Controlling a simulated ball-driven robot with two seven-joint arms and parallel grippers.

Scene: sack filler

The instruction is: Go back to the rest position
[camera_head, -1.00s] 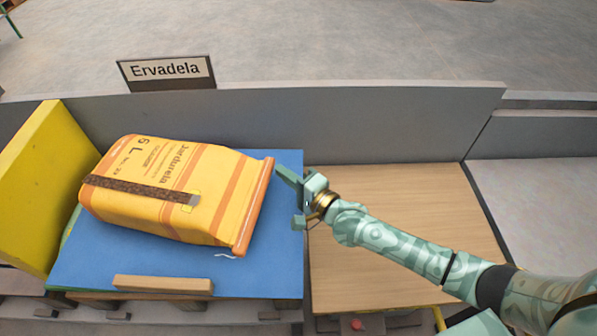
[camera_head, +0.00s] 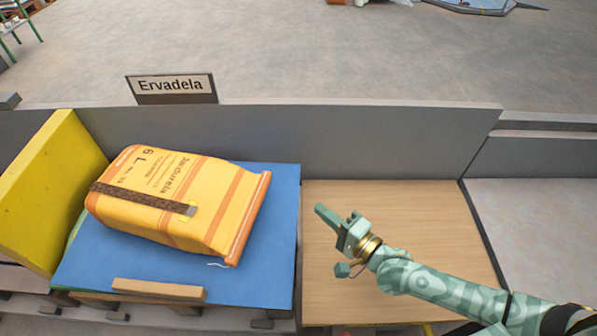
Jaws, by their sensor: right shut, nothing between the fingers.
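My right gripper (camera_head: 327,215) is shut and empty. It hangs over the wooden board, to the right of the sack and apart from it. A yellow and orange sack (camera_head: 205,205) lies on its side on a blue surface (camera_head: 268,280), with a brown strap across it and its orange-edged end towards my right gripper. My left gripper is not in view.
A yellow panel (camera_head: 50,190) stands left of the sack. A wooden strip (camera_head: 158,289) lies at the blue surface's front edge. A grey wall (camera_head: 390,140) runs behind, with an "Ervadela" sign (camera_head: 171,88). The wooden board (camera_head: 430,210) is bare apart from my arm above it.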

